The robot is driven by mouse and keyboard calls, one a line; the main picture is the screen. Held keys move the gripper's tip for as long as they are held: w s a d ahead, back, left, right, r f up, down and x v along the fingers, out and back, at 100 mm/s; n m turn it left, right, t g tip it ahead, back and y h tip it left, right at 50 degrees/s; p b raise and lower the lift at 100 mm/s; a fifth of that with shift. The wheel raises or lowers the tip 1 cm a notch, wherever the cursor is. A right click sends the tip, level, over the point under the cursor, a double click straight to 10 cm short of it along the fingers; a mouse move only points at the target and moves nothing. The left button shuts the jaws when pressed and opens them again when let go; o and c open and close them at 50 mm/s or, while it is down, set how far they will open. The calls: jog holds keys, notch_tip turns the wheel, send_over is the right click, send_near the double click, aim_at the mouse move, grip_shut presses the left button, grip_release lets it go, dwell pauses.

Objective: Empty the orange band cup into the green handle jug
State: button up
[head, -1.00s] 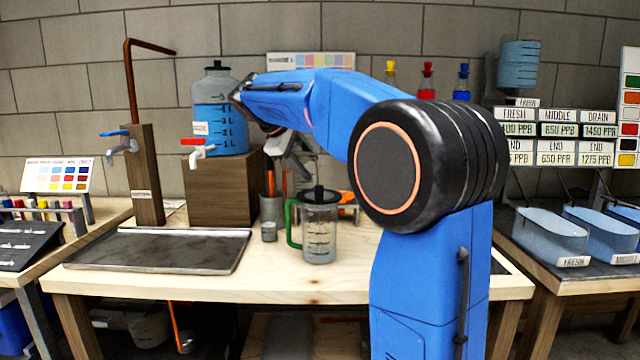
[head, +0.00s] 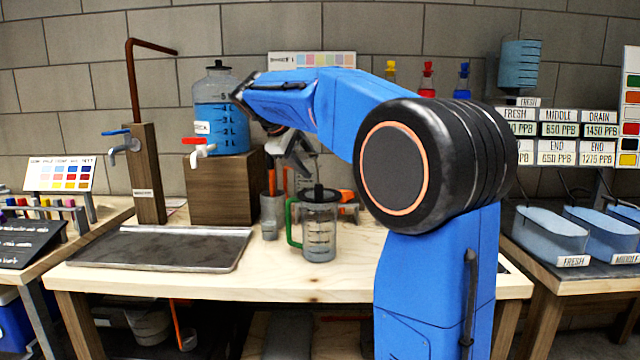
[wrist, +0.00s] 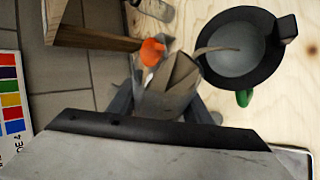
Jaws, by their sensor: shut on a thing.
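The green handle jug (head: 319,238) stands upright on the wooden bench, with a dark lid and its green handle on the left side. In the wrist view the jug (wrist: 236,62) shows from above, with a dark rim, a greyish inside and a pale curved strip reaching over the rim. My gripper (head: 298,160) is above and behind the jug, partly hidden by my arm. In the wrist view it is shut on a grey-tan thing (wrist: 168,88), apparently the orange band cup, tilted beside the jug. Its band and contents cannot be made out.
A grey holder (head: 271,218) with an orange-handled tool stands left of the jug. A dark tray (head: 160,248) lies further left. A blue-filled bottle (head: 220,125) stands on a wooden block (head: 222,190). The bench front is clear.

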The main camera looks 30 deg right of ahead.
jog(key=shift+w+f+m+t+p, duration=0.2)
jog(key=shift+m+t+p, duration=0.1)
jog(key=shift+t+p, duration=0.25)
dwell(1.4)
